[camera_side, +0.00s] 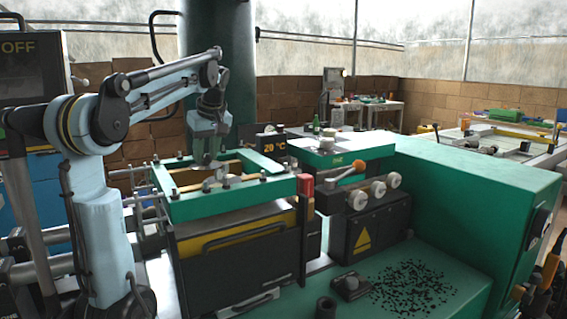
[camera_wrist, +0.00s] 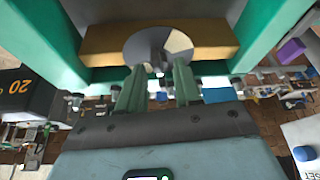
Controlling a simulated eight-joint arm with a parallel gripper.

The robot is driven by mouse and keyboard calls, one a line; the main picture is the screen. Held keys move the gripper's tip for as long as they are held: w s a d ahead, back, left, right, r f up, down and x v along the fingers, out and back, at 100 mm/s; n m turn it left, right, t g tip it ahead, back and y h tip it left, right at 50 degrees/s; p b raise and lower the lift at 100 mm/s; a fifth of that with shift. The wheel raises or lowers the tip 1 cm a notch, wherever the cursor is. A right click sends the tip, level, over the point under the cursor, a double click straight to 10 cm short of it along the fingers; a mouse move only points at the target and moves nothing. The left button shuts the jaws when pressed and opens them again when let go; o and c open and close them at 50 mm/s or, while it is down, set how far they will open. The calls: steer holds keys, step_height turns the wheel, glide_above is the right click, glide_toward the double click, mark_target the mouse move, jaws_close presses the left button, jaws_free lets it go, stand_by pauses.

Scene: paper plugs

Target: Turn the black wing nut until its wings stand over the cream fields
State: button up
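In the wrist view a round disc (camera_wrist: 140,46) with grey and cream fields lies on a tan bar. A cream field (camera_wrist: 181,42) shows on its right side. A small dark part (camera_wrist: 157,66) stands at the disc's near edge, between my fingertips; it may be the black wing nut, but its wings cannot be made out. In the side view my gripper (camera_side: 209,166) points down inside the green frame; the nut cannot be told apart there.
The green frame (camera_side: 225,203) with bolts surrounds the work area on top of a dark machine box. A red block (camera_side: 305,185), an orange-knobbed lever (camera_side: 357,168) and white knobs stand to the right. A temperature display (camera_side: 271,142) stands behind.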

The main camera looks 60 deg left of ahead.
jaws_close()
steer(key=shift+m, duration=0.4)
steer(key=m, duration=0.1)
steer(key=m+t, duration=0.1)
steer(key=m, duration=0.1)
steer(key=m+t, duration=0.1)
steer(key=shift+s+m, duration=0.25)
steer(key=shift+m, duration=0.15)
steer(key=shift+s+a+m+t+h, duration=0.1)
steer(key=shift+m+t+h, duration=0.3)
steer(key=shift+m, duration=0.85)
steer(key=shift+a+m+t+h, duration=0.15)
steer(key=shift+m+t, duration=0.45)
steer(key=shift+m, duration=0.65)
steer(key=shift+d, duration=0.1)
jaws_free()
